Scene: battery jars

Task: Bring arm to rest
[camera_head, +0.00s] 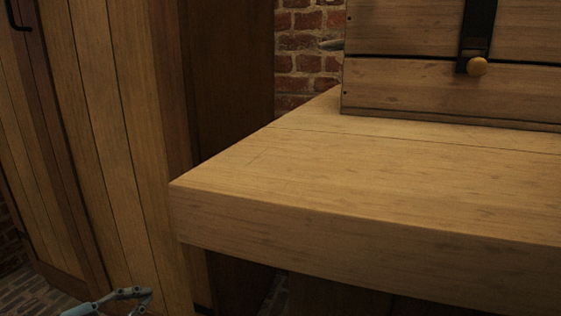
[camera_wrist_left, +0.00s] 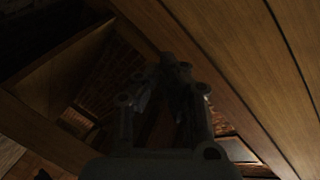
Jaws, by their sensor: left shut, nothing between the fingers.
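My left gripper (camera_head: 128,298) shows at the bottom left edge of the head view, low in front of the wooden panelling and below the height of the tabletop. Only part of it is in the picture. In the left wrist view the same gripper (camera_wrist_left: 168,70) points away from the camera, dark, with its fingers together and nothing seen between them. It is apart from the table. My right gripper is in neither view.
A thick wooden table (camera_head: 330,190) fills the right side, its top bare. Wooden panelling (camera_head: 110,130) rises at left. A brick wall (camera_head: 305,60) is behind.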

